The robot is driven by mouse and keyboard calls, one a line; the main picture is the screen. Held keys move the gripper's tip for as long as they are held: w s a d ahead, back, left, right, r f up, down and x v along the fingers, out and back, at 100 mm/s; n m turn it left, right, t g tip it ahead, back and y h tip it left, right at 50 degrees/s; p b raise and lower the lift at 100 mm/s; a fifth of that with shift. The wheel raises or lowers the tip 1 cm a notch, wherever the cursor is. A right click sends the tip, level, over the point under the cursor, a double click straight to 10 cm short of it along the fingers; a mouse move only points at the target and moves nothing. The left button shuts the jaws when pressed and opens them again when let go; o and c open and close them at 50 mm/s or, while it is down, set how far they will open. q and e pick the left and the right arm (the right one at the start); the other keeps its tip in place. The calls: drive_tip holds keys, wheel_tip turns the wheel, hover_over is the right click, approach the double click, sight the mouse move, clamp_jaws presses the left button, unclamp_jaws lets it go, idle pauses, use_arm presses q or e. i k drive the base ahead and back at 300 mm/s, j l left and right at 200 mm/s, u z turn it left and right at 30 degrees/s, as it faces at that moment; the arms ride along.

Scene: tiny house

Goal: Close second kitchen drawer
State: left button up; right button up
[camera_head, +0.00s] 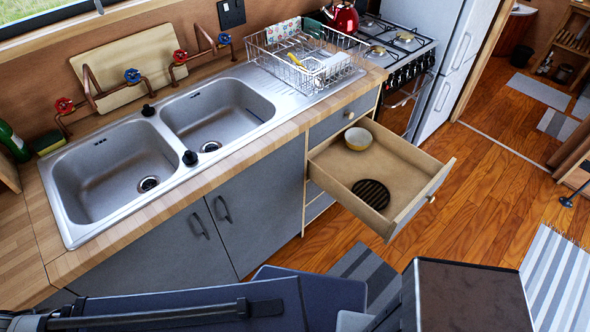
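The second kitchen drawer (440,178) is pulled far out from the grey cabinet, below a shut top drawer (335,123). Its front has a small round knob (431,198) and faces the lower right. A yellowish bowl (358,139) with a pale inside sits near the back of the drawer. A round black slatted trivet (371,194) lies flat nearer the front. Neither gripper shows. Only dark parts of my own body are along the bottom edge, and no part of me is seen touching the drawer.
A double sink (220,110) and a wire dish rack (300,60) are on the counter. The stove (405,50) and fridge (455,60) stand beyond the drawer. The wooden floor (480,180) right of the drawer is clear. A striped rug (555,285) lies at lower right.

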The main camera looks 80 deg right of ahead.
sight(411, 176)
drive_tip(key=z, duration=3.45)
drive_tip(key=k+l+z, duration=0.25)
drive_tip(key=i+l+u, duration=0.6)
drive_tip(key=l, duration=0.15)
